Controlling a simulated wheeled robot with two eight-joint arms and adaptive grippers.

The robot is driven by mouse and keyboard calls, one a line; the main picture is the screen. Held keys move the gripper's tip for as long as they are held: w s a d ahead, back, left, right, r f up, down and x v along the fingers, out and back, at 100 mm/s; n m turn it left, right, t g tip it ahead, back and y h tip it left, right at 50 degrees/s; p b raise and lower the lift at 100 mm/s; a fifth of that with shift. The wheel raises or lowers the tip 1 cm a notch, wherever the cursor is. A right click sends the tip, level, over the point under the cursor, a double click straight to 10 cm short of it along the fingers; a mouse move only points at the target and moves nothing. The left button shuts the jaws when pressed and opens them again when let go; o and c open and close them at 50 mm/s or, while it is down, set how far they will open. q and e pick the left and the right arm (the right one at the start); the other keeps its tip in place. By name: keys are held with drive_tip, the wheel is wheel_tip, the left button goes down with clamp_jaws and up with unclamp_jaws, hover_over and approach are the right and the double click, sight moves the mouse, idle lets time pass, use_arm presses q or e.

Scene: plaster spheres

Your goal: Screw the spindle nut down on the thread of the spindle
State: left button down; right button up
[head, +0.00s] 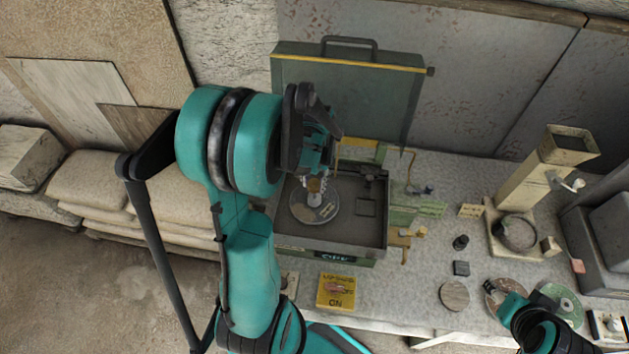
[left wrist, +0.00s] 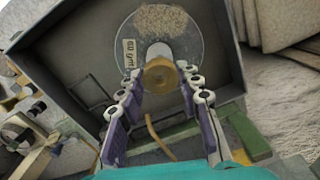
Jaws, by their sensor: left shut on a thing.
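The brass-coloured spindle nut (left wrist: 160,76) is at the spindle in the left wrist view, between my left fingers. The pale spindle (left wrist: 157,50) rises from the middle of a round grey disc (left wrist: 185,38) with a label. The disc also shows in the head view (head: 325,212), inside the open dark case. My left gripper (head: 317,186) reaches down over the disc and is shut on the nut; its fingers stand on both sides of it in the left wrist view (left wrist: 162,88). The thread is hidden. My right arm shows at the lower right; its finger state is unclear.
The open case (head: 285,240) has its green lid (head: 350,90) raised behind. A yellow box (head: 336,291) stands in front. Sandbags (head: 100,185) lie at left.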

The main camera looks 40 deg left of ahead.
idle(0.3)
use_arm(q)
drive_tip(key=shift+f+b, duration=2.25)
drive_tip(key=shift+b, duration=0.05)
drive_tip(key=c, duration=2)
unclamp_jaws()
drive_tip(key=shift+c, duration=0.9)
drive_tip(key=m, duration=0.3)
drive_tip(key=shift+b, duration=0.3)
drive_tip(key=m+b, duration=0.1)
drive_tip(key=m, duration=0.9)
drive_tip(key=shift+b, duration=0.3)
drive_tip(key=m, duration=0.4)
drive_tip(key=shift+t, duration=0.3)
